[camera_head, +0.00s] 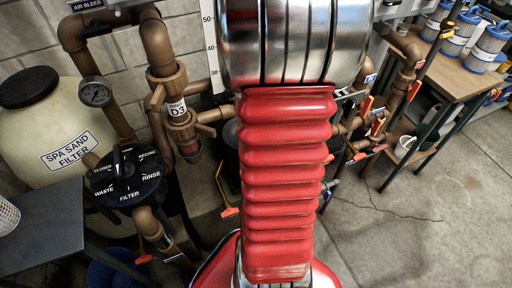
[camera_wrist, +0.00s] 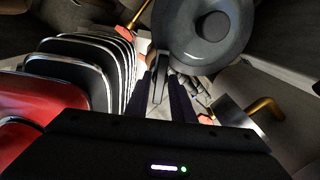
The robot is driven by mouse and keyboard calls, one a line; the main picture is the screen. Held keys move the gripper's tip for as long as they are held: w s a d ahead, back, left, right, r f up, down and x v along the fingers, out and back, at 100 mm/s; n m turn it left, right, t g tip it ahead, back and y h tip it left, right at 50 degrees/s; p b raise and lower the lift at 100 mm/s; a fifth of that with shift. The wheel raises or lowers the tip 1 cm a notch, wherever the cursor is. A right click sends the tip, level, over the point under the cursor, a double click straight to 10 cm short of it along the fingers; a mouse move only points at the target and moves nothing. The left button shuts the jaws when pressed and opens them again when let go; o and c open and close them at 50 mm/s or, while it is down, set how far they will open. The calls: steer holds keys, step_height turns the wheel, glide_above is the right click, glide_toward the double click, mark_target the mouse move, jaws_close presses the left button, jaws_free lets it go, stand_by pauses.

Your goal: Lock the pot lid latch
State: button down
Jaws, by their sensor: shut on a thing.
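In the wrist view a round dark grey pot lid (camera_wrist: 188,40) with a raised knob in its middle fills the top centre. My gripper (camera_wrist: 167,72) is just below the lid's near rim, its dark fingers pointing at it. The fingers are shut on a slim grey piece (camera_wrist: 158,86) at the rim, which looks like the latch; its exact shape and whether it is locked cannot be told. In the head view my own arm fills the middle and hides the gripper, the pot and the latch.
In the head view a sand filter tank (camera_head: 50,125), a multiport valve (camera_head: 125,175) and brown pipes (camera_head: 158,45) crowd the left. A workbench (camera_head: 450,75) stands upper right; floor (camera_head: 430,210) is clear.

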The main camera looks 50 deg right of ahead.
steer(key=m, duration=0.7)
stand_by(0.3)
steer(key=c, duration=1.7)
jaws_free()
steer(key=shift+r, duration=3.5)
steer(key=shift+s, duration=0.2)
